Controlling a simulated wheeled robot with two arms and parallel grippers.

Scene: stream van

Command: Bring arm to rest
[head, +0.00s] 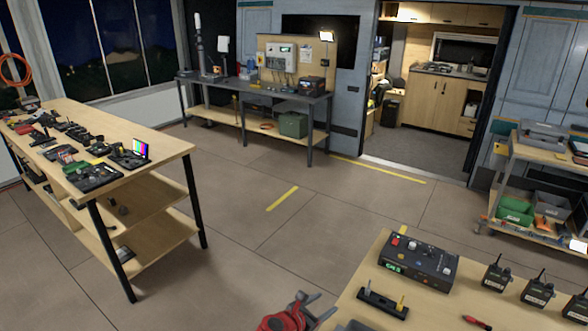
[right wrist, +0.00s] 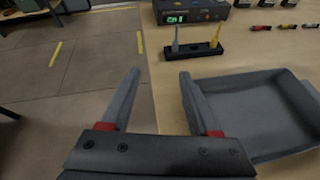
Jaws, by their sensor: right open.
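My right gripper (head: 316,307) shows at the bottom of the head view, beside the left edge of the near wooden table (head: 345,293). In the right wrist view, my right gripper (right wrist: 158,78) has its two grey fingers wide apart with nothing between them. The table's edge runs behind the gap between the fingers. A dark grey tray (right wrist: 283,145) lies on the table just right of the right finger; I cannot tell whether they touch. My left gripper is not in view.
The near table bears a black control box (head: 418,262), a black holder (head: 383,303) with two upright pieces, and several radios (head: 495,274). A long wooden bench (head: 150,160) stands left, a workbench (head: 300,100) at the back, a cart (head: 535,150) right. The middle floor is clear.

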